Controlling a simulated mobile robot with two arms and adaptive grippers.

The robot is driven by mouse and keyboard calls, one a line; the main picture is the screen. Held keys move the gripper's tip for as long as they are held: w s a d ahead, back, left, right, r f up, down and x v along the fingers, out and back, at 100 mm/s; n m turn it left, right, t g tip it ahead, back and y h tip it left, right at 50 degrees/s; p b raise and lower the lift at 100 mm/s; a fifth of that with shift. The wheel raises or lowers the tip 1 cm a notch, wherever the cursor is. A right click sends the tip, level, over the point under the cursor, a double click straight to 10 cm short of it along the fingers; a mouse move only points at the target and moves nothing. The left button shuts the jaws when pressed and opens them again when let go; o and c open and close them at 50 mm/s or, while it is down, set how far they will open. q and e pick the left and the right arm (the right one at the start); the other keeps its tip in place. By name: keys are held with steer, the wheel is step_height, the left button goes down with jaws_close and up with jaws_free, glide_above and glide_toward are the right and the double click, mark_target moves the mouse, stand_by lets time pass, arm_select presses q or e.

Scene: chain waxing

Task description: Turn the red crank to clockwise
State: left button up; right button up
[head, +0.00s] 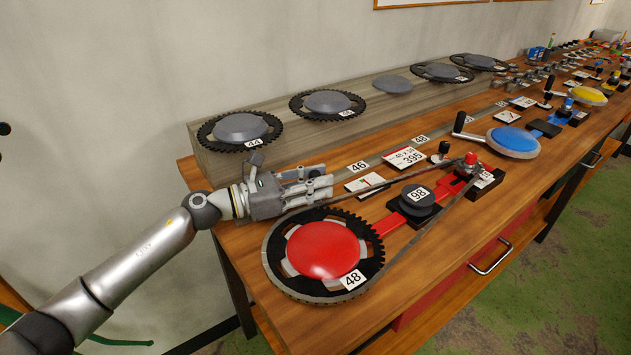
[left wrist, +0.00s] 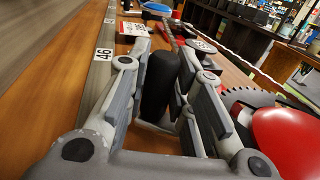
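The red crank's domed red disc (head: 322,249) sits in a black toothed ring tagged 48 near the table's front left. It also shows at the right of the left wrist view (left wrist: 288,140). My left gripper (head: 322,184) is low over the table, just behind the ring. In the left wrist view the fingers (left wrist: 158,95) stand apart on either side of an upright black handle (left wrist: 160,80). The gripper is open around the handle, with a gap on the left finger's side. In the head view the gripper hides this handle. My right gripper is not in view.
A chain (head: 437,222) runs from the ring to a small sprocket. A red arm carries a dark disc (head: 417,197) tagged 86. A blue crank (head: 514,140) and a yellow crank (head: 588,94) stand farther right. Spare toothed rings (head: 240,130) lie on the raised ledge behind.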

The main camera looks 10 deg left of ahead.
arm_select(q)
steer(key=o, duration=0.3)
steer(key=v, duration=1.2)
steer(key=shift+a, duration=0.1)
